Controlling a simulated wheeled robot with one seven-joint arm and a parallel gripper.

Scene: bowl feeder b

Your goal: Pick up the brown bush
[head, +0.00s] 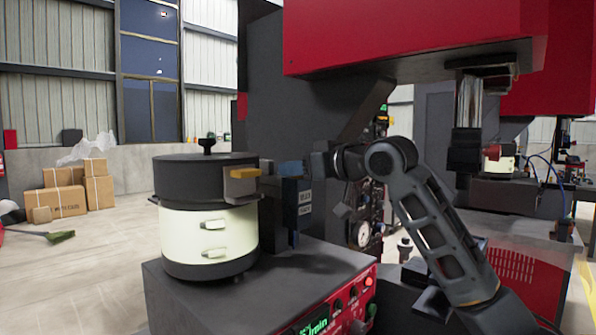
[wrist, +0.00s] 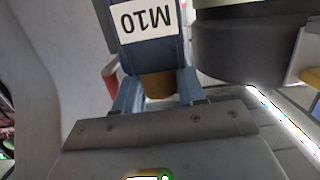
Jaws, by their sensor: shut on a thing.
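My gripper (head: 290,168) is at the right side of the bowl feeder (head: 208,222), level with its upper part, with the blue fingers pointing left. In the wrist view my gripper (wrist: 157,80) has its blue fingers on either side of the brown bush (wrist: 158,87), and it is shut on it. Only part of the bush shows between the fingers. In the head view the bush cannot be made out.
A blue holder (head: 291,207) with a white label stands just below my gripper; its M10 label (wrist: 147,20) shows in the wrist view. A yellow-topped block (head: 243,174) juts from the feeder. Cardboard boxes (head: 64,201) stand far left. A red machine (head: 400,35) overhangs.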

